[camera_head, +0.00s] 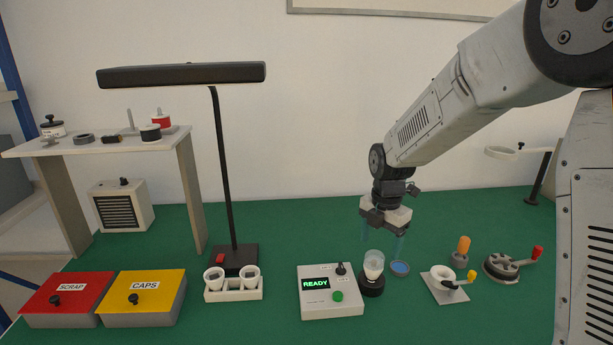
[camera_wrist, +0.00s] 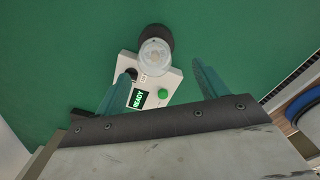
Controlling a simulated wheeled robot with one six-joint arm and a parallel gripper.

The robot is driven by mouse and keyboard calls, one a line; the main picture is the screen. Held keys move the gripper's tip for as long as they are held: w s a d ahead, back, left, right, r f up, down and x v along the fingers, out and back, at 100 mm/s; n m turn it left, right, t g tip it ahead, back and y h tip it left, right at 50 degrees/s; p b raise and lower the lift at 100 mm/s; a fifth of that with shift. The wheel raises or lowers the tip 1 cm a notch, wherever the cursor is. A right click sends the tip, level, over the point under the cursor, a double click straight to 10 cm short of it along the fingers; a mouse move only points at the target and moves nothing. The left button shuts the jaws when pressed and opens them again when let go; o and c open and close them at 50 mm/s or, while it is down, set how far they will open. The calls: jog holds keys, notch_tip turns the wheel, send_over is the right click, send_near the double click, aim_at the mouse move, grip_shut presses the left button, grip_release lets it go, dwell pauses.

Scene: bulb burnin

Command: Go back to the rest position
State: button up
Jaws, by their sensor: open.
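My gripper (camera_head: 382,240) hangs from my arm above the green table, its two thin bluish fingers apart and pointing down. It is open and empty. In the head view it is above and close to a clear bulb (camera_head: 374,262) that stands upright in a black round socket (camera_head: 372,285). In the wrist view the gripper fingers (camera_wrist: 160,88) are spread wide, and the bulb (camera_wrist: 155,55) shows beyond them, apart from both. The grey tester box (camera_head: 331,299) beside the socket shows a green READY display; it also shows in the wrist view (camera_wrist: 174,78).
A blue disc (camera_head: 400,268), a white fixture with a yellow knob (camera_head: 444,287) and a crank device (camera_head: 505,267) lie to the right. A white holder (camera_head: 234,294), a lamp (camera_head: 222,150), a CAPS box (camera_head: 146,305) and a SCRAP box (camera_head: 66,308) stand left.

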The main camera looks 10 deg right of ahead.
jog(key=s+d+r+m, duration=0.1)
jog(key=s+r+m, duration=0.6)
jog(key=s+r, duration=0.1)
jog(key=s+r+m, duration=0.2)
jog(key=s+m, duration=0.7)
jog(key=s, duration=0.3)
jog(key=s+d+r+m+t, duration=0.1)
jog(key=s+r+m, duration=0.2)
jog(key=s+m, duration=0.6)
jog(key=s, duration=0.3)
jog(key=shift+s+d+r, duration=0.2)
jog(key=shift+d+r, duration=0.05)
jog(key=shift+d, duration=0.05)
